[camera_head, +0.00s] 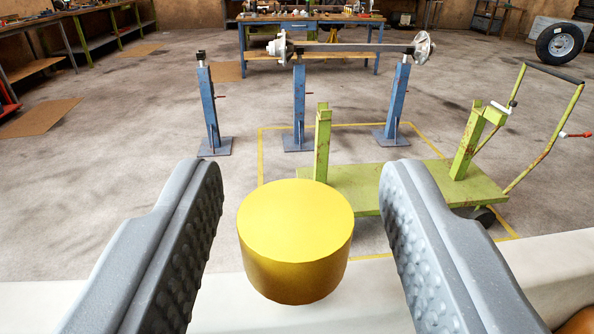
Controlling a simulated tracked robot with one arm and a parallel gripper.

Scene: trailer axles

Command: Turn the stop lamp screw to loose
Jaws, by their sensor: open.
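I cannot make out a stop lamp screw or a stop lamp in this view. My gripper (300,172) is open, with one grey studded finger at the left and one at the right of the picture. Nothing is held between the fingers. An axle (352,47) with metal hubs at both ends lies across two blue stands (299,105) in the middle distance, well beyond the fingers.
A third blue stand (209,105) stands empty at the left. A green trolley (400,187) with posts and a handle stands ahead to the right, partly over a yellow floor outline. A workbench (311,57) is behind the axle. Open floor lies left.

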